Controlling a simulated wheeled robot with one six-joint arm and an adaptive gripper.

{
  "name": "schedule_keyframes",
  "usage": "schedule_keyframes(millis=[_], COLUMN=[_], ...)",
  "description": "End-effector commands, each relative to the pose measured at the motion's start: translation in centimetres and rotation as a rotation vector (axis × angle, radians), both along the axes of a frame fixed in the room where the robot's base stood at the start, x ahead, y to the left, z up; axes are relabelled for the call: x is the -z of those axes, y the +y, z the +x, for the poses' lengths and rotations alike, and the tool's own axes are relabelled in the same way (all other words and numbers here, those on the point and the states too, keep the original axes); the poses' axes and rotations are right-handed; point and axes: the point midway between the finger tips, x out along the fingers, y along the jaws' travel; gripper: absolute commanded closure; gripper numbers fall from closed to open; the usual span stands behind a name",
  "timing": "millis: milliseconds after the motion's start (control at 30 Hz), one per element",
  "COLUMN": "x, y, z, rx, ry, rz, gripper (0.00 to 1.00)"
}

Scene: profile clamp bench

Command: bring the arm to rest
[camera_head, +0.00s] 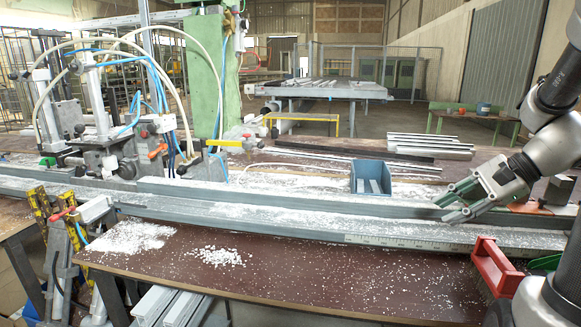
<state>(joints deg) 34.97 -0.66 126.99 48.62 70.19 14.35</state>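My gripper (443,210) is at the right, reaching in from the right edge and pointing left and down. Its two fingers are spread apart, with nothing seen between them. The fingertips are over or beside the long grey profile rail (290,205) of the bench; I cannot tell whether they touch it.
A blue bin (370,178) stands behind the rail, left of my gripper. A red holder (497,268) is at the front right. Clamp machinery with hoses (105,140) fills the left. White chips (215,256) lie on the brown bench top (330,285). Metal bars (430,145) lie behind.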

Motion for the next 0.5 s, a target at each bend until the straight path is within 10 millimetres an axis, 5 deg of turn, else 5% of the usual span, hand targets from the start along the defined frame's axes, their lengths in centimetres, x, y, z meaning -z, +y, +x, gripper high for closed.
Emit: schedule_keyframes(millis=[100,233,500], x=[-1.0,-1.9,-3.9], y=[2.7,3.1,1.4], z=[-4.6,-8.6,-12.0], rx=[-0.282,-0.569,-0.969], ry=[-0.07,-0.174,-0.395], rz=[-0.261,-0.541,-0.965], gripper=[0.7,0.7,0.7])
